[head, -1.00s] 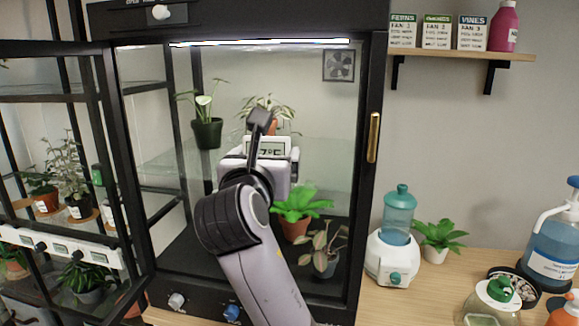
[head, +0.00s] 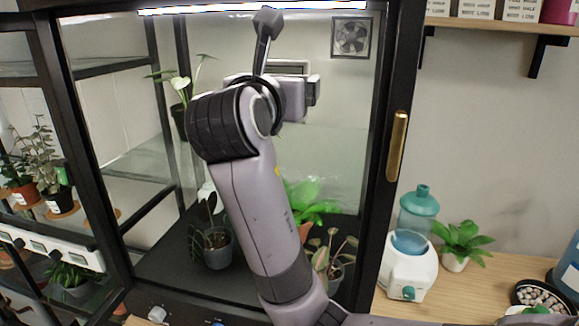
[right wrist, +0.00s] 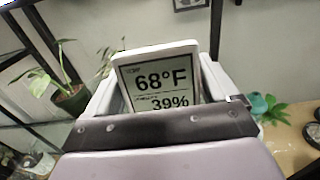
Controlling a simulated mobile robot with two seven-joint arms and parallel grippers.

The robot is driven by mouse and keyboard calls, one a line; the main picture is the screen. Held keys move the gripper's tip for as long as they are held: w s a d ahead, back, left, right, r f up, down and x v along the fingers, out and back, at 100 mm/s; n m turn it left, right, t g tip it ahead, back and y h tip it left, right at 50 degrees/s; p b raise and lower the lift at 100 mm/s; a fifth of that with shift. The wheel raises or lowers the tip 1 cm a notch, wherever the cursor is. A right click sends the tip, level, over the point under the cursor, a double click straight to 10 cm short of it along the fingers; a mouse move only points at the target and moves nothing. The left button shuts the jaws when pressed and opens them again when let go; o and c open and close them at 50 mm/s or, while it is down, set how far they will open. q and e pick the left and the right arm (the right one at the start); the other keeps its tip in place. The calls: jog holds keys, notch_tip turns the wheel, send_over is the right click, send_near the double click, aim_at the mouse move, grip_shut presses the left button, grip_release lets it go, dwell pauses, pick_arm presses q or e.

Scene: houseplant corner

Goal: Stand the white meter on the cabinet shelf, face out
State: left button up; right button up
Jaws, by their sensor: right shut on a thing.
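The white meter (right wrist: 160,75) faces the right wrist camera and reads 68°F and 39%. My right gripper (right wrist: 165,92) is shut on it, with pale fingers at its two sides. In the head view the right gripper (head: 284,88) is inside the cabinet, in front of the back wall; only the upper part of the meter (head: 287,67) shows above it. The glass cabinet shelf (head: 340,150) appears below the gripper in the picture; my arm hides much of it. I cannot see the meter's base touching anything. My left gripper is not in view.
A potted plant (head: 182,118) stands left of the gripper. Several pots, including a grey one (head: 213,250), stand on the cabinet floor. The black door post with a brass handle (head: 397,145) bounds the right side. A fan (head: 351,37) is on the back wall. A humidifier (head: 408,265) stands outside.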

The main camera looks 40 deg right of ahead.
jog(key=shift+w+d, duration=0.1)
jog(key=shift+w, duration=0.05)
jog(key=shift+f, duration=4.95)
jog(key=shift+f, duration=0.2)
jog(key=o, duration=0.8)
jog(key=shift+r, duration=0.2)
